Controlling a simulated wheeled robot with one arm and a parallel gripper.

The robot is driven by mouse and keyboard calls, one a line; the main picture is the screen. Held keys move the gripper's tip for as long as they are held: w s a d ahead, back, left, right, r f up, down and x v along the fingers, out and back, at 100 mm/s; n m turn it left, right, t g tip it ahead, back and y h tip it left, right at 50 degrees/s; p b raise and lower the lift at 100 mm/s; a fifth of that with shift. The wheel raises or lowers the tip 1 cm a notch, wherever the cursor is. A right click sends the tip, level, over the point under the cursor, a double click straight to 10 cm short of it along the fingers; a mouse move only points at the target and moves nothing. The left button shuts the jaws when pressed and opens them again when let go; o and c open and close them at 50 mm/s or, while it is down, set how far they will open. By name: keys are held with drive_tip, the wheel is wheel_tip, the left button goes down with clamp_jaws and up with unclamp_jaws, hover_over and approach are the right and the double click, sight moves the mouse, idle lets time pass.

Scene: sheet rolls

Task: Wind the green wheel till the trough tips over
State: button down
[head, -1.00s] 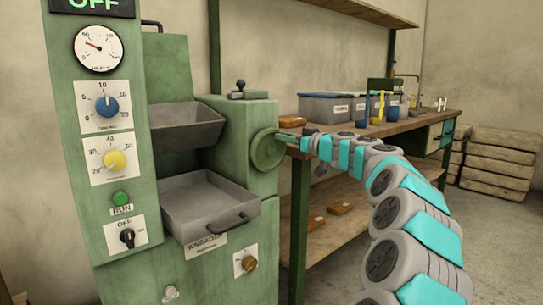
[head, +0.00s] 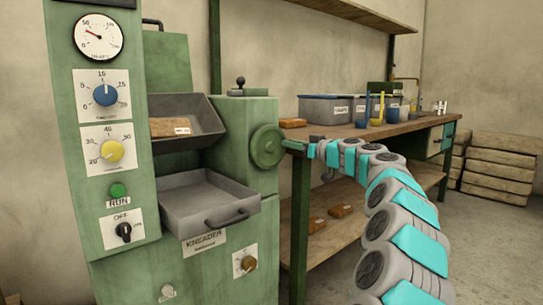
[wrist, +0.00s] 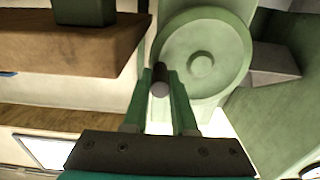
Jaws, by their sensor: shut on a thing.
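The green wheel (head: 267,146) is on the right side of the green kneader cabinet. It fills the upper right of the wrist view (wrist: 218,40). My gripper (wrist: 160,78) is shut on the wheel's dark handle (wrist: 159,88), which stands out near the rim. In the head view my gripper (head: 288,145) is at the wheel's right edge, and the handle is hard to make out. The grey trough (head: 205,116) is tilted so that its inside shows. A brown block (head: 168,127) with a white label lies in it.
A grey tray (head: 185,208) with a handle sits below the trough. A panel with dials and knobs (head: 105,95) stands at the left. A wooden bench (head: 365,132) with bins and cups is behind my arm. Wooden crates (head: 500,170) are at the far right.

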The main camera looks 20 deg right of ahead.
sight(281, 155)
drive_tip(key=shift+d+f+b, duration=0.15)
drive_tip(key=shift+f+b, duration=0.55)
drive_tip(key=shift+d+f+b, duration=0.1)
drive_tip(key=shift+f+b, duration=0.55)
drive_tip(key=shift+a+f+b, duration=0.2)
drive_tip(key=shift+f+b, duration=0.3)
drive_tip(key=shift+f, duration=0.35)
drive_tip(key=shift+s+a, duration=0.15)
drive_tip(key=shift+a, duration=0.55)
drive_tip(key=shift+r, duration=0.1)
drive_tip(key=c, duration=1.6)
unclamp_jaws()
unclamp_jaws()
